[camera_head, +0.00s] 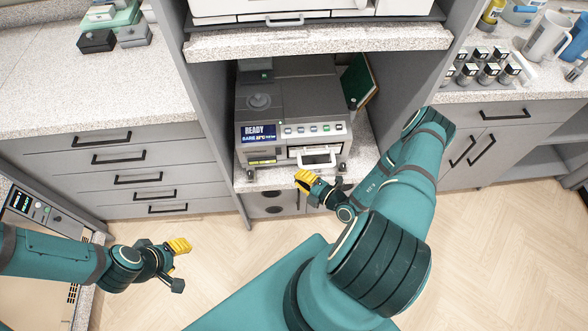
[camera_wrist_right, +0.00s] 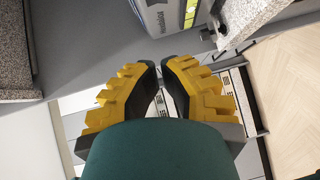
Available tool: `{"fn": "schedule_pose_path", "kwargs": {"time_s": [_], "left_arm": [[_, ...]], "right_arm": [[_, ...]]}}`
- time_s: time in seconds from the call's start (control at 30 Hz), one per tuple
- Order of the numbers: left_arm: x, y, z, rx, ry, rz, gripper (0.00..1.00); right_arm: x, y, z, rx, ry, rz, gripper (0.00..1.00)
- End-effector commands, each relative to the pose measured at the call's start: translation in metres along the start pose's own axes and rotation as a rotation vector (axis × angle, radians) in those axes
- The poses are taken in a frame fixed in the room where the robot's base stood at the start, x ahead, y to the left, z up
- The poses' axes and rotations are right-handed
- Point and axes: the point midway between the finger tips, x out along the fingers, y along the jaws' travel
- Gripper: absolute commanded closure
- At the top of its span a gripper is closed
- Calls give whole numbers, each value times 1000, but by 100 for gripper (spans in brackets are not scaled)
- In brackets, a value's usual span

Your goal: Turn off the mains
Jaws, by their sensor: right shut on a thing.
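The grey benchtop autoclave (camera_head: 290,105) stands in the middle bay. Its display (camera_head: 258,133) reads READY, and a row of buttons (camera_head: 308,129) runs beside it. No part marked as the mains is legible to me. My right gripper (camera_head: 305,183) is just in front of and below the bay's shelf edge. In the right wrist view its yellow-padded fingers (camera_wrist_right: 164,75) are close together; what they hold is hidden or too small to make out. My left gripper (camera_head: 180,246) hangs at lower left, over the floor, away from the autoclave; its finger gap is not clear.
The speckled shelf (camera_head: 245,182) juts out under the autoclave, with a grey panel with round dark parts (camera_head: 270,205) below. A green book (camera_head: 358,82) leans to the right. Drawers (camera_head: 140,180) flank the bay on the left. The wooden floor (camera_head: 490,250) at right is clear.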

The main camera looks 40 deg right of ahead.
Motion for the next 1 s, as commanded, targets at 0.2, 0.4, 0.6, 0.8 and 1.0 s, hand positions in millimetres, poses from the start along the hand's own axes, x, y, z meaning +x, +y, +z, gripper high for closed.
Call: {"fn": "schedule_pose_path", "kwargs": {"time_s": [0.2, 0.4, 0.6, 0.8, 1.0], "left_arm": [[1, 0, 0, 0, -1, 0, 53], [2, -1, 1, 0, -2, 0, 53], [4, -2, 2, 1, -4, 0, 53], [5, -2, 3, 2, -6, 0, 53], [5, -2, 3, 2, -6, 0, 53]], "right_arm": [[41, 0, -1, -2, 4, 2, 100], [80, 0, -1, -2, 4, 2, 100], [104, 0, 16, -5, 2, 0, 100], [114, 0, 26, -3, 2, 0, 100], [115, 0, 28, -2, 1, 0, 100]]}}
